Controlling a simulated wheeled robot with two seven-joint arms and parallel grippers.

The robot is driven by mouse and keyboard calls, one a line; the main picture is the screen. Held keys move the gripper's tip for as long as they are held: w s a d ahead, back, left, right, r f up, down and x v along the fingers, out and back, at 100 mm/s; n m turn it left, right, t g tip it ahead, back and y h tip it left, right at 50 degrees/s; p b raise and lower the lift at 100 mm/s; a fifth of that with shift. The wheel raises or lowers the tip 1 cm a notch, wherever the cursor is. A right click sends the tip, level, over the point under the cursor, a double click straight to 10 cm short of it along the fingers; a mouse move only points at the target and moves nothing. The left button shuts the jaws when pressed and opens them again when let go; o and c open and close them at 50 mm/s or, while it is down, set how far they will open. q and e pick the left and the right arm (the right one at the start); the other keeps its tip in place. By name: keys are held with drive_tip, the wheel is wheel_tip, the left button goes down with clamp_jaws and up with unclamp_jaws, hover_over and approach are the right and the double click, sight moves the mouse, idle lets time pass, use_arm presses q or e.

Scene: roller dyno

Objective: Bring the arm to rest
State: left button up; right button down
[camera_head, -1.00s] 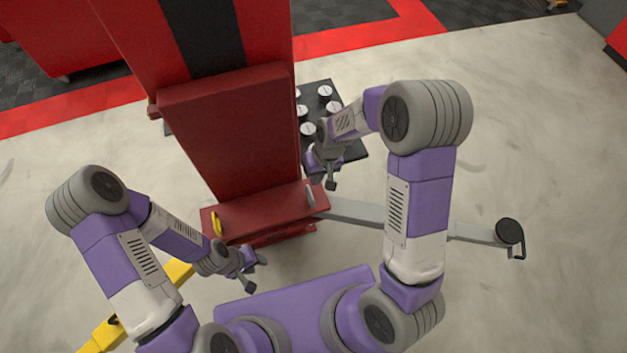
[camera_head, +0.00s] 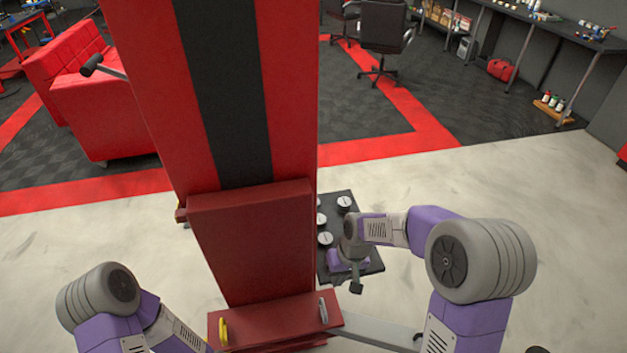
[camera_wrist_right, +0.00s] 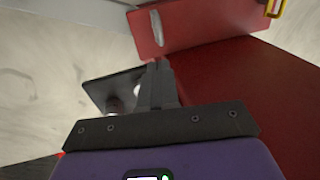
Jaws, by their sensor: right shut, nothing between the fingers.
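My right arm comes in from the right in the head view, bent at the elbow. Its gripper (camera_head: 355,286) hangs just right of the red post's lower part and in front of the black tray. In the right wrist view the gripper (camera_wrist_right: 157,66) has its fingers together with nothing between them. My left arm shows only in part at the lower left of the head view; its gripper is out of the picture.
The red post (camera_head: 250,240) with a black stripe stands close ahead. A yellow piece (camera_head: 223,331) and a grey piece (camera_head: 323,311) are on its base. A black tray (camera_head: 372,262) holds several white-topped pieces. Pale floor (camera_head: 570,250) is open at right.

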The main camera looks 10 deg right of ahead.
drive_tip(key=s+a+f+m+y, duration=0.1)
drive_tip(key=s+a+f, duration=0.1)
drive_tip(key=s+f, duration=0.5)
drive_tip(key=s+a+f+m+y, duration=0.1)
drive_tip(key=s+a+f+m, duration=0.1)
drive_tip(key=s+f, duration=0.6)
drive_tip(key=d+x, duration=0.1)
drive_tip(key=x, duration=0.5)
drive_tip(key=shift+s+f+b, duration=0.35)
drive_tip(key=shift+s+f, duration=0.05)
drive_tip(key=shift+a, duration=0.1)
